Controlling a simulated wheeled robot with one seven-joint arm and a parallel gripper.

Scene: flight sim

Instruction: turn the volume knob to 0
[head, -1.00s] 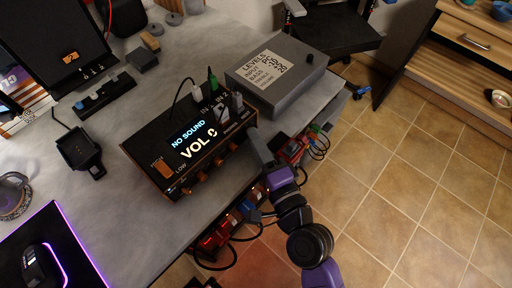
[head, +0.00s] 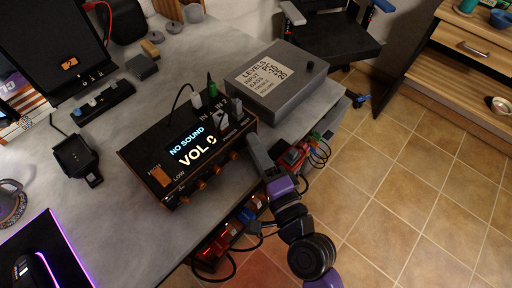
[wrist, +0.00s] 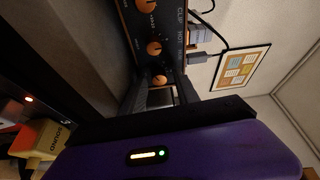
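The black amplifier box (head: 150,150) with wood ends stands on the desk. Its lit display (head: 193,147) reads "NO SOUND" and "VOL" with a digit partly hidden by a plug; it looks like 9 or 0. Several orange knobs (head: 201,184) line its front face. The wrist view shows orange knobs (wrist: 153,48), with one knob (wrist: 159,80) closest to my gripper. Which is the volume knob I cannot tell. My gripper (head: 258,152) is at the right end of the amplifier's front, its fingers by the panel. Its opening and any contact are unclear.
A grey box (head: 280,85) with a levels note stands behind the amplifier to the right. Cables (head: 188,92) plug into the amplifier's top. Below the desk edge are red and blue items with loose cables (head: 228,262). Tiled floor lies open to the right.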

